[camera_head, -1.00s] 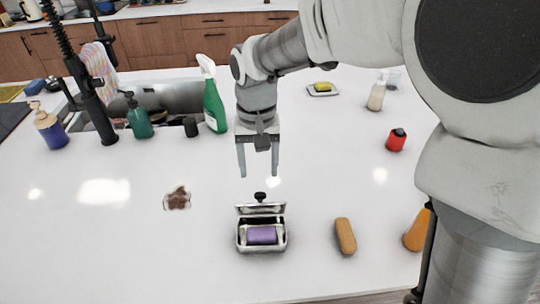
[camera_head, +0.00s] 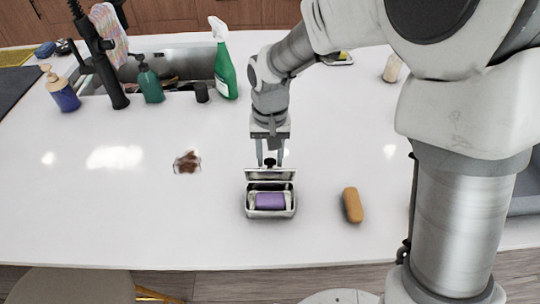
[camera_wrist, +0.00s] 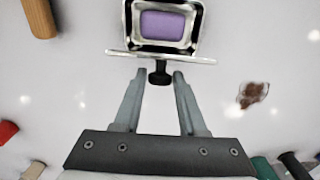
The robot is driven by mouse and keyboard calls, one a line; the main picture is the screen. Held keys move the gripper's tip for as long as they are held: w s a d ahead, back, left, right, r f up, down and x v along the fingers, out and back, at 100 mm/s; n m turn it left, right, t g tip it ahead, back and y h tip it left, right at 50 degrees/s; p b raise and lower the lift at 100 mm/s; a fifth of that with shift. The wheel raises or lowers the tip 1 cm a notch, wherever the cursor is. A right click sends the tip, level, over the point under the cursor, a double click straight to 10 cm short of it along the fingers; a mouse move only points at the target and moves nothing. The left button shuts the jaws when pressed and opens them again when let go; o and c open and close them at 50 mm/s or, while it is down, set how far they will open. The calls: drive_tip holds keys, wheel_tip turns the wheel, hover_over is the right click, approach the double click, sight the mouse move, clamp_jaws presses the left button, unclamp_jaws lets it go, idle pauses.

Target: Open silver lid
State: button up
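The silver lid (camera_head: 270,174) stands raised at the back of a small silver box (camera_head: 270,213), with a dark knob (camera_head: 270,162) on its far side. A purple block (camera_head: 270,201) lies inside the box. My gripper (camera_head: 270,163) points down just behind the lid, its two fingers apart with the knob between their tips. In the wrist view the fingers of my gripper (camera_wrist: 160,76) stand either side of the knob (camera_wrist: 159,76), with a gap showing at each side. The lid (camera_wrist: 160,57) shows edge-on there, and the purple block (camera_wrist: 162,25) is visible in the open box.
A tan oblong object (camera_head: 352,205) lies right of the box. A brown stain (camera_head: 187,162) is on the white counter (camera_head: 130,215) to the left. A green spray bottle (camera_head: 224,70) and a green soap dispenser (camera_head: 150,82) stand by the sink.

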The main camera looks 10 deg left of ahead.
clamp_jaws()
idle(1.1)
